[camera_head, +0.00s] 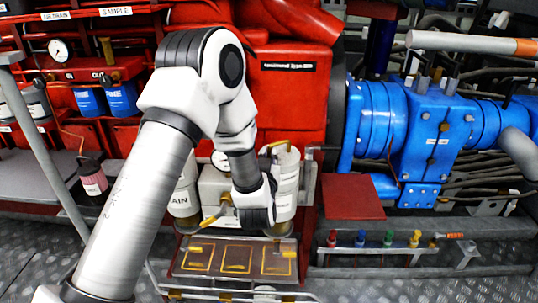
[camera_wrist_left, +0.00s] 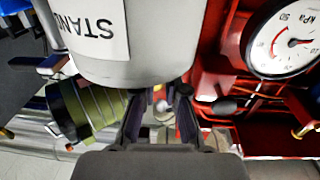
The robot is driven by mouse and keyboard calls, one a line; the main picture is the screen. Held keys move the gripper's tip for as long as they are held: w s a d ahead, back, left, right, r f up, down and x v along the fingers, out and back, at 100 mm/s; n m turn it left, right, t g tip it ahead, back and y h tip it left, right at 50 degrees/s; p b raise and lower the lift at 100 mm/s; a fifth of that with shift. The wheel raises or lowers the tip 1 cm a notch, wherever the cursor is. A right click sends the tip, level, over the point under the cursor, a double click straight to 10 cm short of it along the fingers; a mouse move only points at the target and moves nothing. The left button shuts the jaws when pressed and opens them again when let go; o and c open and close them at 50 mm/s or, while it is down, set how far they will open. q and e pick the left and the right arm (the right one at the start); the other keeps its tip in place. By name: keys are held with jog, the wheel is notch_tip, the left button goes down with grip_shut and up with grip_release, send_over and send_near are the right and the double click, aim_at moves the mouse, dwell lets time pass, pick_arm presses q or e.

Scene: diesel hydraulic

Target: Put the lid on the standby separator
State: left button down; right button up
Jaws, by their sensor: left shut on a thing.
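In the left wrist view a white cylinder (camera_wrist_left: 160,35) with an upside-down "STAND" label fills the upper middle. My left gripper (camera_head: 257,213) is low in front of that cylinder's left side, partly hidden by its own wrist. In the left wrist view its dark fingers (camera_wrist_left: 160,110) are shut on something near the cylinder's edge. I take this as the lid; its shape is mostly hidden. My right gripper is not in view.
A pressure gauge (camera_wrist_left: 288,38) is close beside the cylinder. A tray with yellow-outlined squares (camera_head: 235,278) lies below the separators. A blue pump (camera_head: 425,130) and a rail with coloured taps (camera_head: 385,250) stand to the right. An olive ribbed part (camera_wrist_left: 95,108) is near the fingers.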

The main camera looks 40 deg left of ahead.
pick_arm(q)
jog(key=shift+f, duration=0.1)
jog(key=c, duration=1.2)
grip_release()
jog(key=shift+o, duration=0.2)
jog(key=shift+s, duration=0.1)
